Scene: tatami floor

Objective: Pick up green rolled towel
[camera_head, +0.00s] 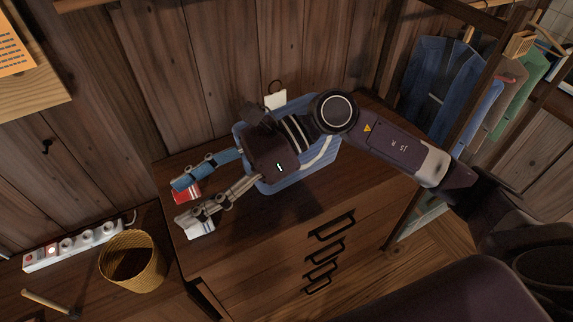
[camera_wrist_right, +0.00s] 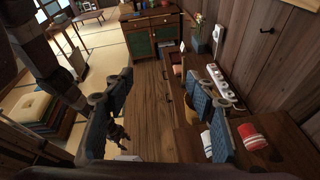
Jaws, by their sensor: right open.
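I see no green rolled towel in either view; my right arm and gripper cover part of the dresser top. My right gripper (camera_head: 190,200) is open and empty over the left end of the dresser. A red and white rolled towel (camera_head: 187,193) shows between its fingers in the head view. A whitish one (camera_head: 198,228) shows just past the lower finger. In the right wrist view the open fingers (camera_wrist_right: 163,85) frame bare floor. My left gripper is not in view.
A lower surface at left holds a wicker basket (camera_head: 132,262), a power strip (camera_head: 72,245) and a hammer (camera_head: 48,303). Clothes (camera_head: 440,85) hang at upper right.

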